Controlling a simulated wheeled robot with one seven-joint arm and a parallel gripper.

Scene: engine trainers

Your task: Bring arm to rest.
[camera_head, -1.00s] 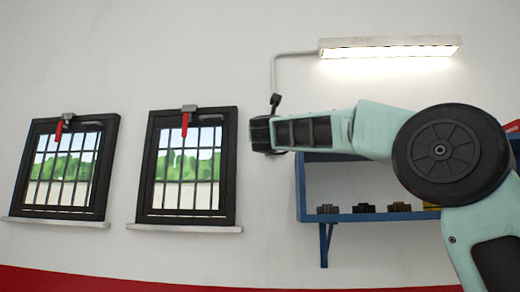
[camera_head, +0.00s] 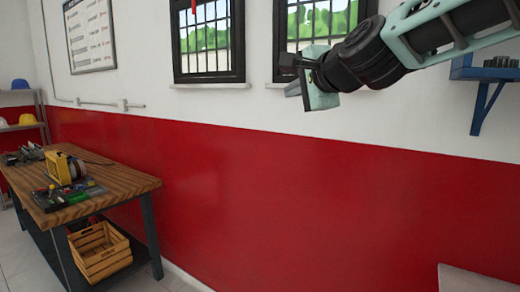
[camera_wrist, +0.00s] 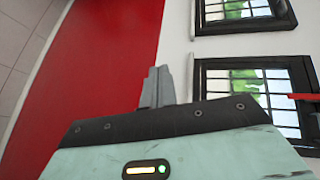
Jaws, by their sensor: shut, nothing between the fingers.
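My arm reaches in from the upper right in the head view, with its black wrist joint in front of the right window. My gripper (camera_head: 293,75) is at the arm's end, pointing left, raised in front of the wall. In the wrist view the gripper's grey fingers (camera_wrist: 157,88) are together, with nothing between them. The fingers are small and partly hidden in the head view.
A wooden workbench (camera_head: 130,184) with tools stands at the left, a wooden crate (camera_head: 100,252) beneath it. Barred windows (camera_head: 208,42) and a blue shelf (camera_head: 485,74) are on the wall.

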